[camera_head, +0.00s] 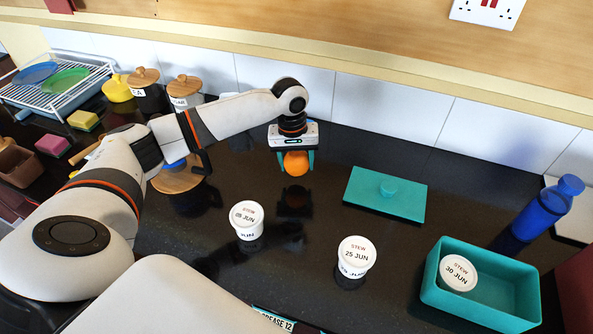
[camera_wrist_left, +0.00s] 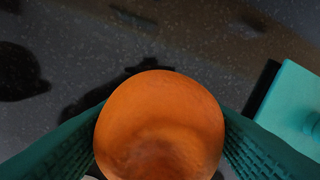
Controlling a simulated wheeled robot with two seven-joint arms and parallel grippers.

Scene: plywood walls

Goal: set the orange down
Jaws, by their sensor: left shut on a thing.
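The orange (camera_head: 296,163) is held between the teal fingers of my left gripper (camera_head: 296,160), above the black counter (camera_head: 330,208). Its reflection shows on the counter below it, apart from it. In the left wrist view the orange (camera_wrist_left: 160,125) fills the space between the two ribbed teal fingers (camera_wrist_left: 160,140), which press on its left and right sides. The counter shows dark and speckled beyond it. My right gripper is not in either view.
A teal lid (camera_head: 386,196) lies right of the orange. White stew tubs (camera_head: 247,220) and (camera_head: 355,257) stand nearer. A teal box (camera_head: 500,299) holds another stew tub (camera_head: 458,274). A blue bottle (camera_head: 548,208) stands at right. Lidded jars (camera_head: 185,92) and a dish rack (camera_head: 62,84) are at left.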

